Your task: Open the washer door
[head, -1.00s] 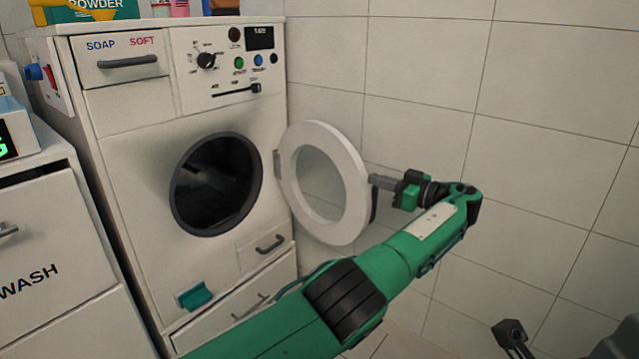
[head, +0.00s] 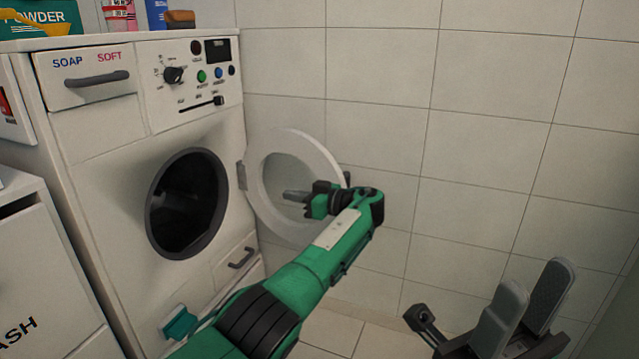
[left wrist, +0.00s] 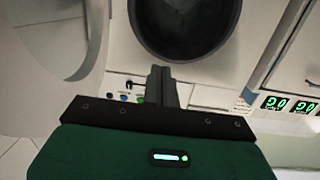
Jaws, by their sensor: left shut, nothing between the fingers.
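The washer door (head: 262,209), a white ring with a glass centre, stands wide open on its hinge to the right of the washer's dark round opening (head: 187,204). My left gripper (head: 288,195) is shut and empty, in front of the door in the head view and hiding part of its right side; I cannot tell if it touches. In the left wrist view its closed fingers (left wrist: 162,84) point toward the washer front, with the opening (left wrist: 185,20) above and the door's rim (left wrist: 97,50) at left. My right gripper (head: 528,305) is open and empty at lower right.
The washer's control panel (head: 195,85) and soap drawer (head: 90,78) are above the opening. A white cabinet (head: 45,270) stands at left. A tiled wall (head: 480,130) rises behind the door. Bottles and a powder box stand on the washer top.

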